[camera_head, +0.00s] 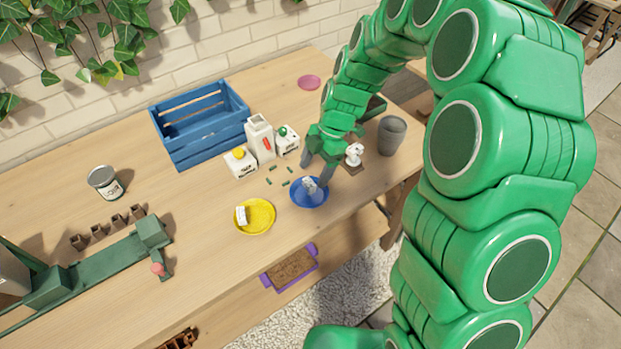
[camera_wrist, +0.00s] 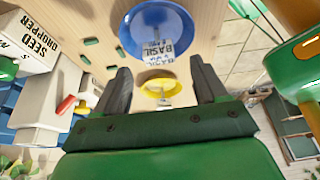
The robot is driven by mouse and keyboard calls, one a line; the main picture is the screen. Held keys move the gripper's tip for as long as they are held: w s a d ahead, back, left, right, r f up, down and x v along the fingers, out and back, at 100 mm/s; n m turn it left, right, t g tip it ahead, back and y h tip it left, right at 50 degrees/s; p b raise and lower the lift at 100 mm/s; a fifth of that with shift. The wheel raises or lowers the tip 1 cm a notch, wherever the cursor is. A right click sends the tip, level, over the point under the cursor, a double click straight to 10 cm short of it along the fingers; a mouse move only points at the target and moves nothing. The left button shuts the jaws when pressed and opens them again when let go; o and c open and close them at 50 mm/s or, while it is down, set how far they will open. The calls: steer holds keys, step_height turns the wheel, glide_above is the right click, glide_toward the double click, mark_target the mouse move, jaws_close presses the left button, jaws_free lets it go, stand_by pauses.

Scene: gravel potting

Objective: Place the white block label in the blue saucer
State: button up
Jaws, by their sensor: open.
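The blue saucer (camera_head: 321,199) lies on the table below my gripper, and it also shows at the top of the wrist view (camera_wrist: 135,38). A white block label (camera_head: 309,184) sits in the blue saucer; in the wrist view its face (camera_wrist: 153,48) reads "BASIL". My gripper (camera_head: 314,172) is open just above and behind the blue saucer. In the wrist view its two fingers (camera_wrist: 160,68) stand apart with nothing gripped between them. I cannot tell whether a finger touches the label.
A yellow saucer (camera_head: 262,222) with another white piece (camera_head: 241,215) lies left of the blue one. A blue crate (camera_head: 195,140), white boxes (camera_head: 240,161) and small green pieces (camera_head: 286,183) lie behind. A grey cup (camera_head: 392,136) and a white figure-like object (camera_head: 354,153) stand to the right.

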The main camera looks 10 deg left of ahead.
steer(key=v, duration=0.7)
steer(key=s+d+r+m+t+h, duration=0.1)
steer(key=s+d+r+m, duration=0.9)
steer(key=s+m, duration=0.15)
steer(key=s+d+r+m+h, duration=0.1)
steer(key=s+d+m, duration=0.4)
steer(key=s, duration=0.5)
steer(key=s+d+r+m+h, duration=0.1)
steer(key=s+d+m, duration=0.5)
steer(key=s+m, duration=0.3)
steer(key=shift+s+m+t, duration=0.3)
steer(key=shift+s+m, duration=0.05)
steer(key=shift+m, duration=0.4)
